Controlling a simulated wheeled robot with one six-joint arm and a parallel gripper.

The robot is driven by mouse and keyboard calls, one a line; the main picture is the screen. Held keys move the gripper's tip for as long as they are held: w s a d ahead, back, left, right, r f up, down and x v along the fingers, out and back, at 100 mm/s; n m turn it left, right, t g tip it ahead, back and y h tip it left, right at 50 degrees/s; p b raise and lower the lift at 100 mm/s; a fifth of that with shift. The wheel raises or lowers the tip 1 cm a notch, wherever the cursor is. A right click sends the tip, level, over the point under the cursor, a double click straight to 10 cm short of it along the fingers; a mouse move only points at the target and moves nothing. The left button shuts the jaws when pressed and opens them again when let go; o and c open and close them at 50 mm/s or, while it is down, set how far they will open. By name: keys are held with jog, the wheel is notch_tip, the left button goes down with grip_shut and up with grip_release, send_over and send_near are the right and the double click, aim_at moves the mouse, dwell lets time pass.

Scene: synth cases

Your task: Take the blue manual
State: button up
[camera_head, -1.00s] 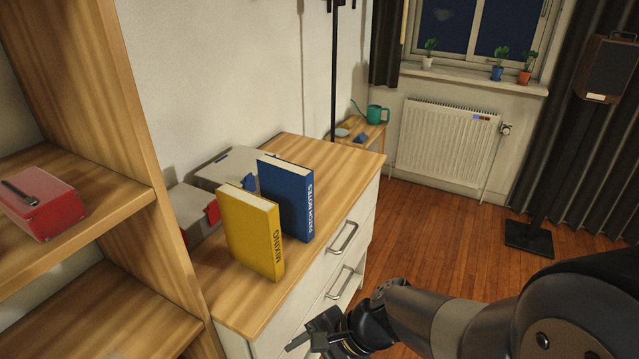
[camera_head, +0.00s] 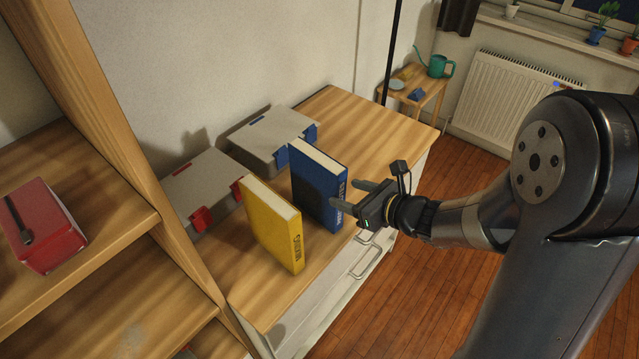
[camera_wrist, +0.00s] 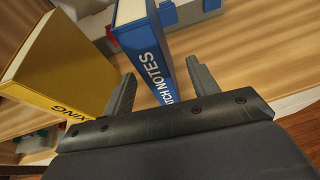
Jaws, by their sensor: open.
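The blue manual (camera_head: 313,187) is an upright blue book with white spine lettering, standing on the wooden cabinet top (camera_head: 385,130). My gripper (camera_head: 345,193) is open at its spine side, with one finger overlapping the spine in the head view.
A yellow book (camera_head: 270,227) stands upright just left of the blue one, also in the wrist view (camera_wrist: 58,65). Behind are a grey case with blue latches (camera_head: 268,135) and one with red latches (camera_head: 200,185). A shelf with a red box (camera_head: 42,225) is at left.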

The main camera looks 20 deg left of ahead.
aim_at(341, 196)
jog(key=x, duration=0.5)
jog(key=shift+s+f+p, duration=0.2)
jog(key=shift+s+p, duration=0.1)
jog(key=shift+p, duration=0.1)
jog(key=shift+x, duration=0.8)
jog(key=shift+r, duration=0.1)
grip_shut()
